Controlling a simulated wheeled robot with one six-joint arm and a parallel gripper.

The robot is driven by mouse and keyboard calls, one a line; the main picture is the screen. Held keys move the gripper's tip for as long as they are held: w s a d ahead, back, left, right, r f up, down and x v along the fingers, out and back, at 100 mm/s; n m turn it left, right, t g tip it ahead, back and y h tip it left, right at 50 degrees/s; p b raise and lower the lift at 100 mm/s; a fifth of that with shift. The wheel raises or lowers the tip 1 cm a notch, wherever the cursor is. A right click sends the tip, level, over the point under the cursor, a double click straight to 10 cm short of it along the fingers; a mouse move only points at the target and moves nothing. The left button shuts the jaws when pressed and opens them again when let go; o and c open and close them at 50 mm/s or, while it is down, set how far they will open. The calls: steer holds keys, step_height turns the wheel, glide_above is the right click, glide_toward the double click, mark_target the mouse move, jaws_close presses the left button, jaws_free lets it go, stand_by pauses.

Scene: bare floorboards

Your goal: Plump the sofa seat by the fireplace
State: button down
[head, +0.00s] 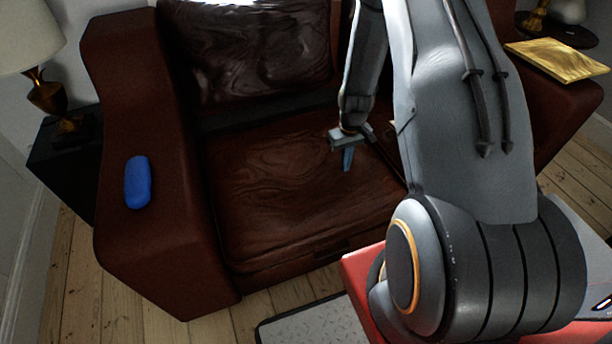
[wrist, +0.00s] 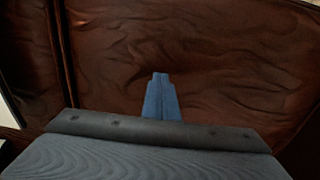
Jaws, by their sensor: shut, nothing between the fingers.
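The brown leather sofa (head: 155,75) fills the middle of the head view. Its left seat cushion (head: 270,205) is creased and lies below a shiny back cushion (head: 250,50). My gripper (head: 347,160) is over the right part of this seat, fingers pointing down. In the wrist view the blue fingers of my gripper (wrist: 161,98) are together, with wrinkled seat leather (wrist: 220,60) behind them. I cannot tell whether the fingertips touch the leather. The right part of the sofa is mostly hidden by my arm. No fireplace is in view.
A blue rounded object (head: 137,182) lies on the left armrest. A gold book-like object (head: 562,60) lies on the right armrest. A lamp (head: 45,85) stands on a dark side table (head: 60,150) at the left. Bare floorboards (head: 130,310) show at the front left.

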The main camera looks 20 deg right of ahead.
steer(key=p, duration=0.6)
glide_above(323, 206)
steer(key=shift+a+r, duration=0.1)
steer(key=shift+b, duration=0.3)
steer(key=shift+f+b, duration=0.8)
steer(key=shift+f, duration=0.7)
steer(key=shift+s+r+p, duration=0.1)
steer(key=shift+r+p, duration=1)
steer(key=shift+r, duration=0.4)
steer(key=w+a+b, duration=0.1)
steer(key=w+a, duration=0.1)
steer(key=a, duration=0.2)
steer(key=w+a, duration=0.3)
steer(key=a, duration=0.2)
steer(key=w+a+b, duration=0.1)
steer(key=w+a, duration=0.2)
steer(key=a, duration=0.1)
steer(key=shift+w+a+b, duration=0.15)
steer(key=shift+w+b, duration=0.1)
steer(key=shift+b, duration=0.05)
steer(key=shift+f, duration=0.15)
